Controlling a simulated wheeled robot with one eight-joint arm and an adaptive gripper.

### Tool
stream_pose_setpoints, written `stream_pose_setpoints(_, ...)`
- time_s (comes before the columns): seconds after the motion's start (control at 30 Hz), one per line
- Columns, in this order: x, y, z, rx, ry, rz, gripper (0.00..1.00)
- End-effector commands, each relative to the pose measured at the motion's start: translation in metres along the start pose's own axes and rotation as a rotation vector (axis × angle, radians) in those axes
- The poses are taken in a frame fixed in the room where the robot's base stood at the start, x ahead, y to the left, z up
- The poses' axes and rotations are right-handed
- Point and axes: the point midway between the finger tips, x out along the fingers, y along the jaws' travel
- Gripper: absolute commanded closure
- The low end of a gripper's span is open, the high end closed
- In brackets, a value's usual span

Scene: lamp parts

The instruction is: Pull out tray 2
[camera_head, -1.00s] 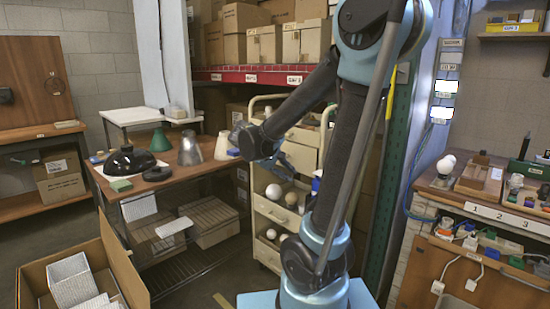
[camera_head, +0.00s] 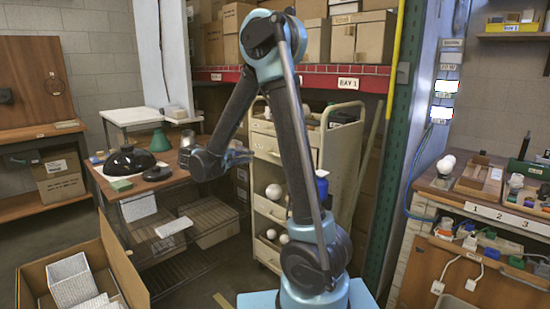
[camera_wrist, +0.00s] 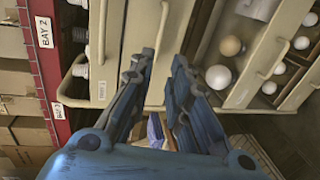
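A beige cart (camera_head: 334,150) with several stacked trays stands in the middle of the head view. Its middle tray (camera_head: 269,210) holds round white bulbs and has a handle on its front; I take it as tray 2, but its number is not readable. In the wrist view, turned sideways, this tray (camera_wrist: 262,70) is right of my fingers, with pale globes behind its front. The upper tray front (camera_wrist: 118,60), with a small label and a handle, lies behind and left of my fingers. My gripper (camera_wrist: 163,58) is open and empty, in front of the cart at upper-tray height.
A wooden table (camera_head: 108,185) with a black lamp shade and a green cone stands left of the cart. An open cardboard box (camera_head: 125,265) is at front left. Shelving with a red beam (camera_head: 375,80) is behind. A workbench (camera_head: 440,190) is at right.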

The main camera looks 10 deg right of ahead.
Motion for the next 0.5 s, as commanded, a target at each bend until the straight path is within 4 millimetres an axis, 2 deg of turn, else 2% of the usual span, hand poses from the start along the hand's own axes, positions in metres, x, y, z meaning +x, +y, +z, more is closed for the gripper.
stream_pose_setpoints(0.5,0.075,0.000,0.001,0.001,-0.004,-0.002,0.83)
